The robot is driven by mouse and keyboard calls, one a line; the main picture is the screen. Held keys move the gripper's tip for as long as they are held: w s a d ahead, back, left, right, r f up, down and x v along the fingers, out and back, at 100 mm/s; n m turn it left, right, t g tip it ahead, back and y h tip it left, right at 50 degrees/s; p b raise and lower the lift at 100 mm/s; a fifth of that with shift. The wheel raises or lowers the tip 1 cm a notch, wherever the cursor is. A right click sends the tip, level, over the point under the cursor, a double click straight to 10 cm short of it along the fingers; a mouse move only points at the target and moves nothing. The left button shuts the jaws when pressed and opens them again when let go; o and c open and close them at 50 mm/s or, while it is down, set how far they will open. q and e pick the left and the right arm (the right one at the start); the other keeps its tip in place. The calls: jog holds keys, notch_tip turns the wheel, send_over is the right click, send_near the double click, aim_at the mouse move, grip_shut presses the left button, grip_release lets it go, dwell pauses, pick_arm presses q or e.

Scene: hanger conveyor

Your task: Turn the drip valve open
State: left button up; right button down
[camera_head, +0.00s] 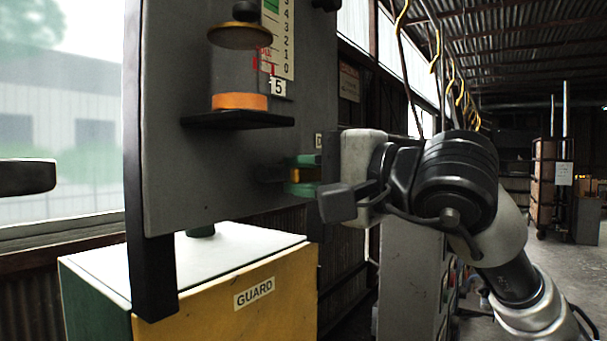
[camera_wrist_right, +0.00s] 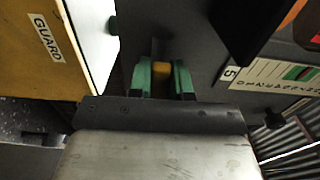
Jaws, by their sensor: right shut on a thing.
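The drip valve has a small yellow handle (camera_head: 295,175) on a dark stem at the lower right of the grey panel (camera_head: 190,165). In the right wrist view the yellow handle (camera_wrist_right: 161,67) sits between two green fingers. My right gripper (camera_head: 301,175) reaches in from the right, level with the valve, and is shut on the handle. The fingers hide the handle's sides, so its exact angle is hard to tell.
A glass reservoir (camera_head: 238,75) with orange contents stands on a black shelf (camera_head: 238,119) above the valve, beside a number scale (camera_head: 280,40) and a tag "5". Below is a yellow box (camera_head: 225,300) marked GUARD. Hooks hang at the upper right. Floor at far right is open.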

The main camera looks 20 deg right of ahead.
jog(key=c, duration=1)
grip_release()
jog(key=shift+c, duration=0.2)
jog(key=shift+s, duration=0.1)
jog(key=shift+s+d, duration=0.2)
jog(key=shift+s, duration=0.05)
jog(key=b+v, duration=0.2)
jog(key=v, duration=0.8)
jog(key=shift+b, duration=0.35)
